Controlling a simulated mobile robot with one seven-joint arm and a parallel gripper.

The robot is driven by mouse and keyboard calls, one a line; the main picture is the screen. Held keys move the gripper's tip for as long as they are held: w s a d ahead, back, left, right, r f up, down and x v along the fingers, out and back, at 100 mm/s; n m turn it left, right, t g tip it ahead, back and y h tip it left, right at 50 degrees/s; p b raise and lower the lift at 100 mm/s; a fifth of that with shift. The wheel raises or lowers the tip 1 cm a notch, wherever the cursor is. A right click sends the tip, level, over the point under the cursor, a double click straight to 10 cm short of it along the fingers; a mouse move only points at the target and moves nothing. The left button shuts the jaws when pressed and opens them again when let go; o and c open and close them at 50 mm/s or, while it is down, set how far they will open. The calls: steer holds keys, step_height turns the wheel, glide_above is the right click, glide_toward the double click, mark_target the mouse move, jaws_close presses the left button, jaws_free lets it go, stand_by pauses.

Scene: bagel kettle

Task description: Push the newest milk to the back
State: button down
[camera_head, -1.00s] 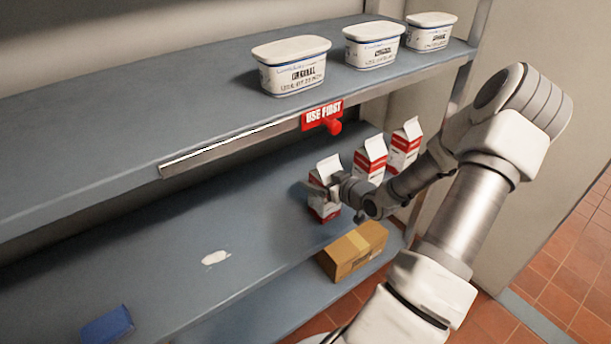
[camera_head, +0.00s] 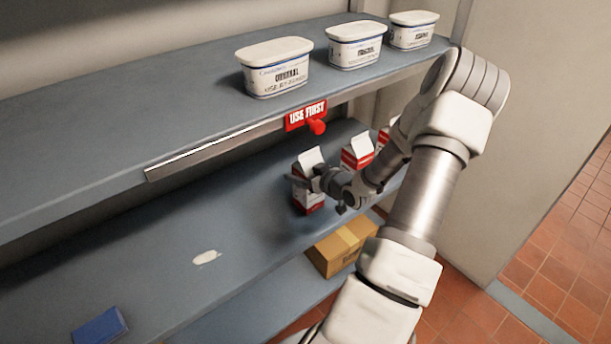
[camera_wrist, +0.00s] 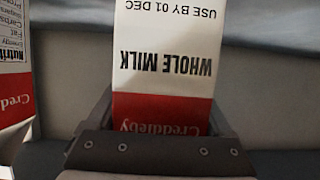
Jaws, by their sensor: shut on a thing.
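A red and white milk carton (camera_head: 311,182) stands upright on the lower shelf, the leftmost of three in the head view. My gripper (camera_head: 318,186) is shut on it from the right. In the wrist view the held carton (camera_wrist: 165,65) sits between my two fingers (camera_wrist: 160,125), and its upside-down print reads "WHOLE MILK" and "USE BY 01 DEC". A second carton (camera_head: 357,151) stands behind and to the right, and a third carton (camera_head: 383,137) is mostly hidden by my arm. Their dates cannot be read. Part of another carton (camera_wrist: 14,75) shows at the wrist view's left edge.
Three white tubs, the nearest one (camera_head: 275,68), stand on the upper shelf (camera_head: 130,115). A red "USE FIRST" tag (camera_head: 306,116) hangs on its edge. A cardboard box (camera_head: 341,248) sits below. The lower shelf (camera_head: 150,240) is mostly clear left of the cartons, with a white patch and a blue item (camera_head: 100,325).

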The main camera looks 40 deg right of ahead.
steer(key=w+d+b, duration=0.1)
steer(key=w+b, duration=0.3)
steer(key=w, duration=1.9)
steer(key=shift+d, duration=0.15)
stand_by(1.6)
jaws_free()
steer(key=d+p+v, duration=0.1)
steer(key=p+v, duration=0.3)
steer(key=v, duration=1.3)
steer(key=shift+s+a, duration=0.25)
steer(key=shift+a, duration=0.25)
steer(key=shift+a+p, duration=0.1)
steer(key=shift+p, duration=0.2)
